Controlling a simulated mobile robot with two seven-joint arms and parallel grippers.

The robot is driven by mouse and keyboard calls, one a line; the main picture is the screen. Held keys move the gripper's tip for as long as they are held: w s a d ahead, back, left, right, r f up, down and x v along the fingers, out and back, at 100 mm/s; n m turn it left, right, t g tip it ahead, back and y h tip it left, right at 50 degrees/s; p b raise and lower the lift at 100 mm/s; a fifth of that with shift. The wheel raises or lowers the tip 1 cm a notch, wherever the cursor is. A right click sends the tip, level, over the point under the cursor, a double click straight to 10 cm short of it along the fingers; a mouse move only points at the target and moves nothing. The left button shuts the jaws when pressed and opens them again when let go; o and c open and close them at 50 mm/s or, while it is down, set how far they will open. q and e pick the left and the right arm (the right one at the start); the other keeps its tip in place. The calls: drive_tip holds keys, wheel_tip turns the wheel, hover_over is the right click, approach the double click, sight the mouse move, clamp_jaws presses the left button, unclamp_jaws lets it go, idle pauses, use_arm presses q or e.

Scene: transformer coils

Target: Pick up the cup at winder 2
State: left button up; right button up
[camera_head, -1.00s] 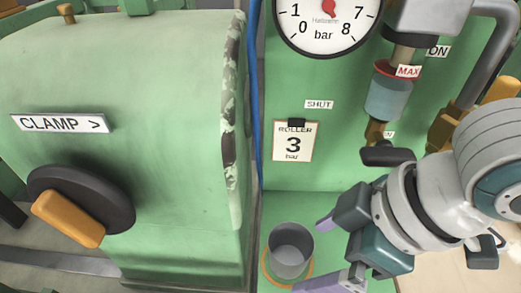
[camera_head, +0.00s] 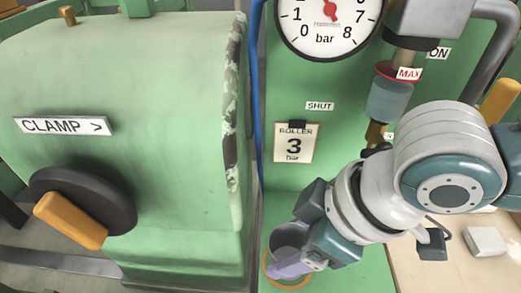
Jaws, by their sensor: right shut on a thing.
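A grey cup (camera_head: 287,236) stands upright on an orange ring (camera_head: 267,270) on the green ledge at the lower middle of the head view. My right gripper (camera_head: 287,258) reaches in from the right and is shut on the cup. One finger pad lies across the cup's front, and the gripper body hides part of its right side. The far finger is mostly hidden. My left gripper does not show.
A green machine (camera_head: 150,80) with a CLAMP sign (camera_head: 63,125) and an orange-handled knob (camera_head: 70,220) stands on the left. Behind the cup are a pressure gauge (camera_head: 327,25) and a "ROLLER 3 bar" card (camera_head: 296,143). A pale block (camera_head: 485,241) lies at the lower right.

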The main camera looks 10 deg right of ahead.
drive_tip(key=c, duration=0.5)
